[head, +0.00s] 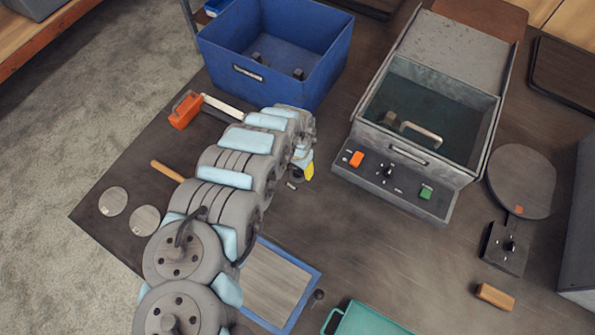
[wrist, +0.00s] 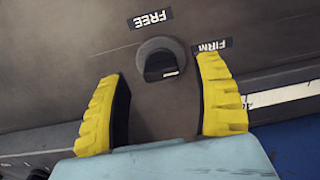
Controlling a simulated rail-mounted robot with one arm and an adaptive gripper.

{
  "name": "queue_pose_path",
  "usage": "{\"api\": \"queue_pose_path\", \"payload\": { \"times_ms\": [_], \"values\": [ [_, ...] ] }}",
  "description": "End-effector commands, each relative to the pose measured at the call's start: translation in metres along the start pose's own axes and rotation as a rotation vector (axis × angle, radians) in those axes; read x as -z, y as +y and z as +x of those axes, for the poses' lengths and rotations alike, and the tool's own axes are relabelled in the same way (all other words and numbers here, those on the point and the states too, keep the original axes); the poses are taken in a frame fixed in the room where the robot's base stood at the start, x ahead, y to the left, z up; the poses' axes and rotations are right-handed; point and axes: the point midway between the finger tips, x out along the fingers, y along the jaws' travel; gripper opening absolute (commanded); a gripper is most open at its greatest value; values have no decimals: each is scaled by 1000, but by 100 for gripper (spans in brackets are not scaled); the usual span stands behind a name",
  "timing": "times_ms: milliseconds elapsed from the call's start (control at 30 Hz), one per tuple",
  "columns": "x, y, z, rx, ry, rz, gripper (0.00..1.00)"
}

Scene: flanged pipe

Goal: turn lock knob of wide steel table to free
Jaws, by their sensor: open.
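The lock knob (wrist: 158,52) is a round grey knob with a dark raised grip. It sits on the brown-grey surface of the wide steel table (wrist: 60,50). A FREE label (wrist: 150,19) is above it and a FIRM label (wrist: 212,45) to its upper right, both upside down in the wrist view. A white mark shows at the grip's lower edge; I cannot tell which label it points to. My gripper (wrist: 161,68) is open, its yellow fingers to either side of and below the knob, apart from it. In the head view my gripper (head: 308,171) is low over the table.
A blue bin (head: 230,55) stands behind my arm. A grey tank unit (head: 400,180) with controls is to the right. An orange-handled tool (head: 185,110) and a wooden handle (head: 167,171) lie left. A blue-framed board (head: 275,285) and teal tray (head: 365,320) are in front.

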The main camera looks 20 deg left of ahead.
Motion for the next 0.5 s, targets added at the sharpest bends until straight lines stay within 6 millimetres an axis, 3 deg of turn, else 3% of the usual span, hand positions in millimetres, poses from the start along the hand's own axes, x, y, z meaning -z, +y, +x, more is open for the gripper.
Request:
{"api": "queue_pose_path", "payload": {
  "times_ms": [200, 500],
  "values": [
    [0, 0, 15, -1, 0, -1, 67],
    [-1, 0, 21, 1, -3, 0, 67]
  ]
}}
